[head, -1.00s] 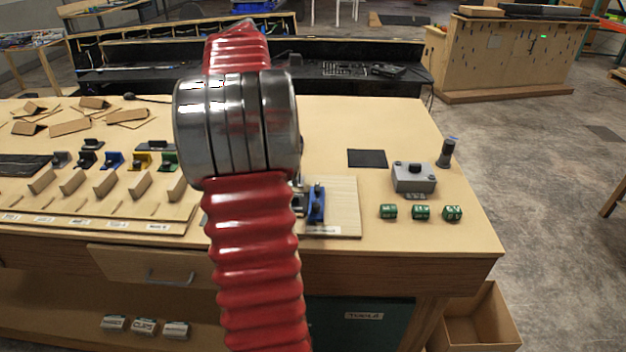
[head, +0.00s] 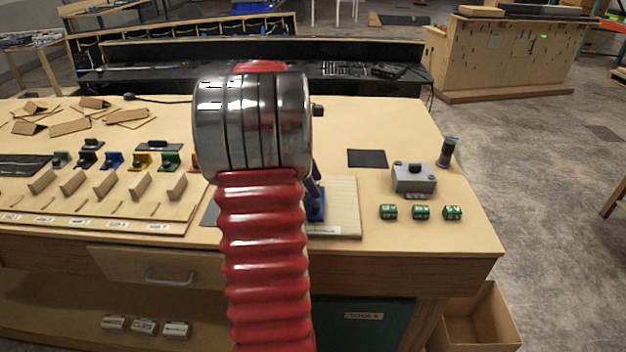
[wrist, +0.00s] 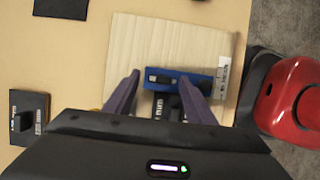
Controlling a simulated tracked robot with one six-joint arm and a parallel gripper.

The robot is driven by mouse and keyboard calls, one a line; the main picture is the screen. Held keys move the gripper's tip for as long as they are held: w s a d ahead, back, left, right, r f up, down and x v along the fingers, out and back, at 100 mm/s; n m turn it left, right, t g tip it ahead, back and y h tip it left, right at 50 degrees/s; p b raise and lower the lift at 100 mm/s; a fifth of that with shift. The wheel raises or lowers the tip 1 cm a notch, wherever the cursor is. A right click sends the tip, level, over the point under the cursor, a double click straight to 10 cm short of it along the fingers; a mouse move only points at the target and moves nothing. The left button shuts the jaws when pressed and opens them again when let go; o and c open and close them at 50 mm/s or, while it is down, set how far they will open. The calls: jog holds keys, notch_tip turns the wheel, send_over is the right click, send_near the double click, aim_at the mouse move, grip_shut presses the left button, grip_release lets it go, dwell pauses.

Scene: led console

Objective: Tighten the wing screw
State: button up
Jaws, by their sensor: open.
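A blue fixture (wrist: 188,76) with dark parts stands on a pale wooden board (wrist: 150,40) in the wrist view. In the head view its blue side (head: 317,206) shows just right of my red arm, on the board (head: 343,205). My gripper (wrist: 160,76) is open, with its two dark purple fingers over the fixture, one toward each end. Dark pieces (wrist: 168,104) show between the fingers, but I cannot tell which is the wing screw. Contact with the fingers cannot be told.
A rack of coloured pieces (head: 112,160) is at the left. The table front edge is close.

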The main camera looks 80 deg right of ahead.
jog(key=c, duration=1.1)
